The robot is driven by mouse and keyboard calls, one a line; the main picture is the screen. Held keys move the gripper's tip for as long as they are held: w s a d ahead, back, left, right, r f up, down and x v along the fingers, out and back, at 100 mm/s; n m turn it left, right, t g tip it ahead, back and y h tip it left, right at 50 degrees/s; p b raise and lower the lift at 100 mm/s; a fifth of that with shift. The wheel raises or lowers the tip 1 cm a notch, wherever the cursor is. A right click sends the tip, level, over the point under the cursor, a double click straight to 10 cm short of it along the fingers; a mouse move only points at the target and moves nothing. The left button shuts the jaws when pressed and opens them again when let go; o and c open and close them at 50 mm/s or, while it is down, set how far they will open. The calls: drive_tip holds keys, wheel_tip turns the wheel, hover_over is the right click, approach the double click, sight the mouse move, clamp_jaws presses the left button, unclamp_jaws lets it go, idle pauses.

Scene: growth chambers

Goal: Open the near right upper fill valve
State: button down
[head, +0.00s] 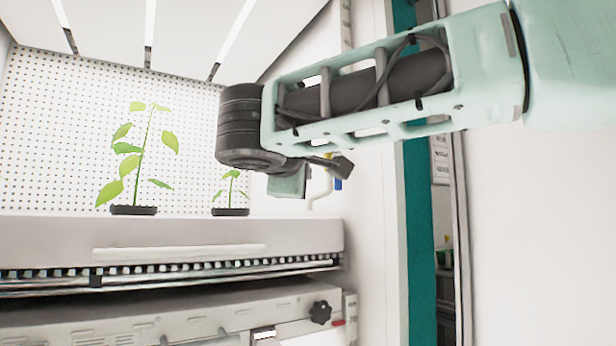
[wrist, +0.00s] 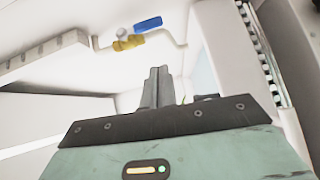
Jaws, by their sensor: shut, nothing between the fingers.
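The fill valve has a yellow body (wrist: 130,42) and a blue lever handle (wrist: 148,24), set on a white pipe in the upper part of the wrist view. In the head view the blue handle (head: 338,184) shows small, just below my gripper tip, with the pipe beside it. My gripper (wrist: 157,82) is shut and empty, its fingers pointing toward the pipe, below the valve in the wrist view. No contact with the handle shows. In the head view my gripper (head: 343,166) is partly hidden by my wrist.
A growing shelf (head: 180,235) holds potted seedlings (head: 133,208) at left. Below it is a lower unit with a black knob (head: 320,312). A white wall (head: 540,220) fills the right side, beside a teal door edge (head: 420,250). My arm crosses the upper right.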

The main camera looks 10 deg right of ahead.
drive_tip(key=shift+v, duration=2.35)
drive_tip(key=shift+f, duration=0.15)
drive_tip(key=s+d+f+g+y, duration=0.1)
drive_tip(key=s+f+g, duration=0.1)
drive_tip(key=f, duration=0.6)
drive_tip(key=s+d+f+n+g+y, duration=0.1)
drive_tip(key=s+f+g, duration=0.15)
drive_tip(key=f, duration=0.45)
drive_tip(key=s+d+f+g+y, duration=0.1)
drive_tip(key=f+g+y, duration=0.15)
drive_tip(key=f, duration=0.55)
drive_tip(key=s+d+f+m+g+y, duration=0.1)
drive_tip(key=s+d+f+m+g, duration=0.3)
drive_tip(key=s+f, duration=0.7)
drive_tip(key=s+d+f+m+g+y, duration=0.2)
drive_tip(key=s+f+g, duration=0.3)
drive_tip(key=s+f, duration=0.5)
wheel_tip(320, 180, up, 17)
drive_tip(key=p, duration=1.7)
drive_tip(key=shift+s+a+p, duration=0.2)
drive_tip(key=shift+s+p, duration=0.05)
drive_tip(key=shift+p, duration=0.1)
